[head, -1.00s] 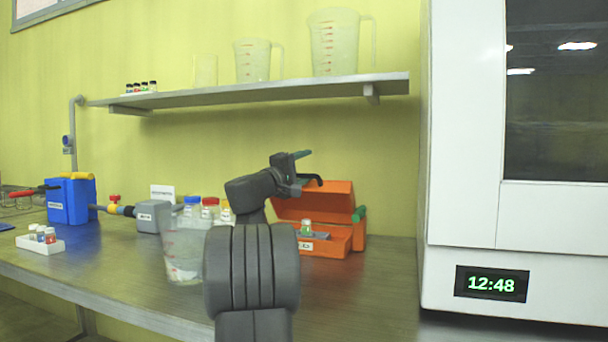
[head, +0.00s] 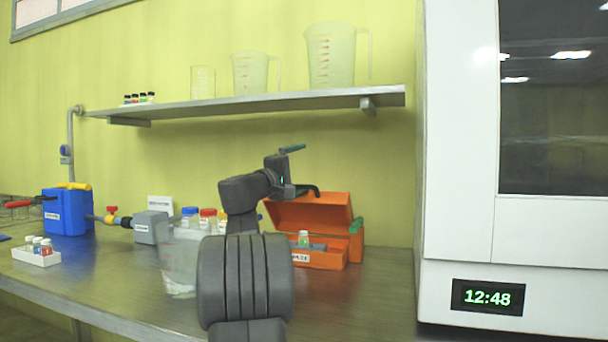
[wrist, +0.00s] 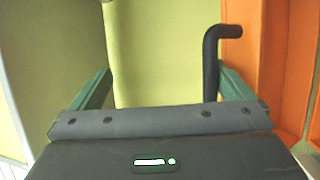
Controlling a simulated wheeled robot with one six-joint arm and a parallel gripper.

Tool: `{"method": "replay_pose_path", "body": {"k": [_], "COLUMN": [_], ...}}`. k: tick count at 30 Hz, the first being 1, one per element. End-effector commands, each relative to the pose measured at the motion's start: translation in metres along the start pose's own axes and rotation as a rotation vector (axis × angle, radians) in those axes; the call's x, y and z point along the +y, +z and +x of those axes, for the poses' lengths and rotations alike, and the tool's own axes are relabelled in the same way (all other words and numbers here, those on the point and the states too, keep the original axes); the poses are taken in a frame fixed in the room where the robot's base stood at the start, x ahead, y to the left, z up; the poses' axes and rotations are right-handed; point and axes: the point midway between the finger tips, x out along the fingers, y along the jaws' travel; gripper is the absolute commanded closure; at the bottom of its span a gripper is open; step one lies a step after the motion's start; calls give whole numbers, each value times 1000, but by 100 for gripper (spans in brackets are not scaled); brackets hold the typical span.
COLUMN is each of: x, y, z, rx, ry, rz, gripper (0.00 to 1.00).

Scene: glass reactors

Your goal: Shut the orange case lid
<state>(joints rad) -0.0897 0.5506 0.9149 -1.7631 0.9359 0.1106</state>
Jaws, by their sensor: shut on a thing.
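The orange case (head: 325,257) stands on the bench with its orange lid (head: 315,212) raised and tilted back. A black handle (head: 308,189) sticks out at the lid's upper left and shows as a bent bar in the wrist view (wrist: 211,55). Orange surface lies just beyond that finger. The exact contact is hard to see.
A vial (head: 303,238) stands in the case. A green cylinder (head: 356,226) is at the lid's right edge. A clear beaker (head: 180,262) stands left of my arm. A large white machine (head: 470,250) is at the right. A shelf (head: 250,103) with jugs hangs above.

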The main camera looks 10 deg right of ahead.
Motion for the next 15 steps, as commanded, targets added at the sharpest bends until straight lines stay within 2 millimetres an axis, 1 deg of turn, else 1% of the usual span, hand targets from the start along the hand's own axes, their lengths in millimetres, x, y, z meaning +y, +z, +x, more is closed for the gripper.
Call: {"method": "replay_pose_path", "body": {"k": [1,10,15], "x": [12,4,1], "y": [0,0,0], "z": [-8,-28,-40], "rx": [5,6,5], "ry": [21,20,20], "rz": [13,13,13], "gripper": [18,19,24]}}
